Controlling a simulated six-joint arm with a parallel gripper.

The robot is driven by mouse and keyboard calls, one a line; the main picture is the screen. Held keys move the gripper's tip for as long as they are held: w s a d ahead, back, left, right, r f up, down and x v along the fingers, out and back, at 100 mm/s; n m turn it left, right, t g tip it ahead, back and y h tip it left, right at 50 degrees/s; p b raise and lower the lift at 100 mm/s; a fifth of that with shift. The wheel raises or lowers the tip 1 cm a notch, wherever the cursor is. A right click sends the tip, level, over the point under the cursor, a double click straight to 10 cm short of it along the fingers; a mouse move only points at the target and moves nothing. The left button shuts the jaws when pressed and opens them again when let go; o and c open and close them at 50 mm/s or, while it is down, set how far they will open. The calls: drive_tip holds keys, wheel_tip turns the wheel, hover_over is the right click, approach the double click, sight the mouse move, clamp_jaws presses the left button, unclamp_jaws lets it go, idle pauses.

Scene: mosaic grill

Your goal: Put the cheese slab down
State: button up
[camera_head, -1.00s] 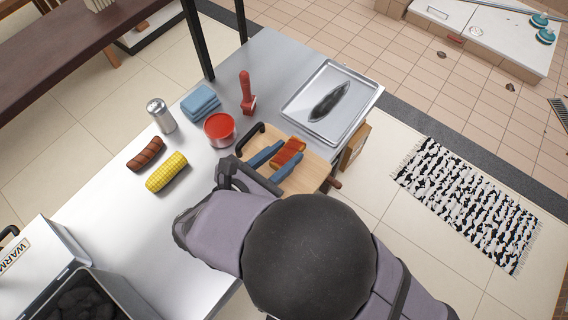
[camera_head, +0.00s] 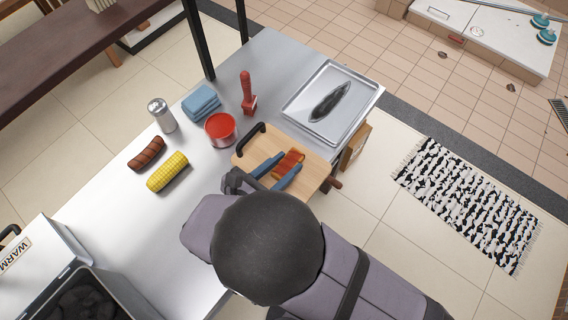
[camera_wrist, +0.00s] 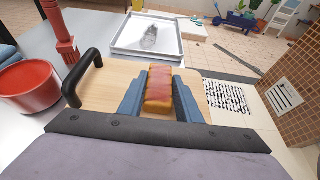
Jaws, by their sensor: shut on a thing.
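The cheese slab (camera_head: 289,163) is a browned, orange-red block over the wooden board (camera_head: 310,181). My gripper (camera_head: 278,171) has its two blue fingers shut on the slab, one along each long side. In the wrist view the slab (camera_wrist: 159,90) sits between the fingertips with its reddish top showing. The board (camera_wrist: 100,88) lies beneath and around it. I cannot tell whether the slab's underside touches the board.
A metal tray (camera_head: 353,91) with a dark fish stands beyond the board. A red bowl (camera_head: 220,130), red-handled brush (camera_head: 247,92), blue cloth (camera_head: 201,102), shaker (camera_head: 161,115), sausage (camera_head: 147,153) and corn (camera_head: 167,171) stand to the left. The front-left tabletop is clear.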

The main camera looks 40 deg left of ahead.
sight(287, 164)
drive_tip(key=shift+f, duration=0.1)
drive_tip(key=o, duration=1.1)
drive_tip(key=shift+b+v, duration=0.4)
drive_tip(key=shift+v, duration=1.7)
